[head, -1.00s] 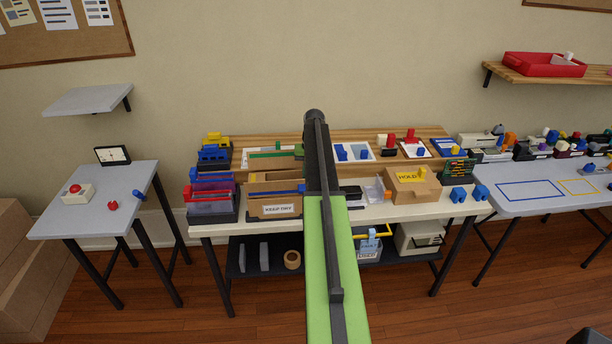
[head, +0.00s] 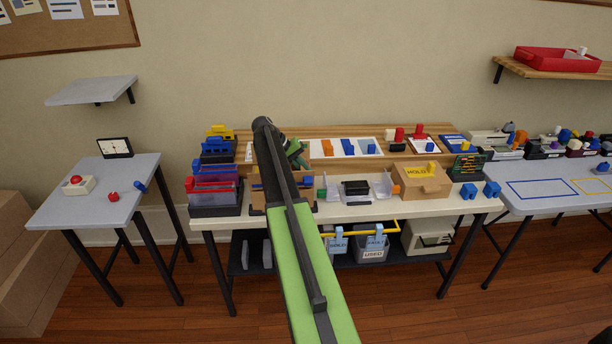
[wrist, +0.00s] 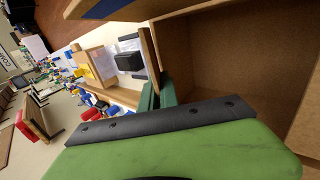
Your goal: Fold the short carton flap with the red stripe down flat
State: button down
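The brown carton (head: 257,199) stands on the middle bench, mostly hidden behind my arm in the head view. In the wrist view its open inside (wrist: 245,50) fills the upper right. A brown flap (wrist: 151,55) stands up at its edge, seen nearly edge-on. A blue-striped part (wrist: 104,8) shows at the top. I cannot make out a red stripe in either view. My gripper (wrist: 158,93) shows as dark green fingers close to the standing flap; contact is unclear. The gap between the fingers is hidden.
White trays (head: 345,147) lie behind. The floor in front is clear.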

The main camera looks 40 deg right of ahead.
jog(key=shift+w+a+f+g+h+b, duration=0.1)
jog(key=shift+w+g+h+b, duration=0.05)
jog(key=shift+g+h+b, duration=0.35)
jog(key=c, duration=1.6)
grip_release()
jog(key=p+v, duration=1.2)
jog(key=v, duration=0.5)
jog(key=shift+a, duration=0.1)
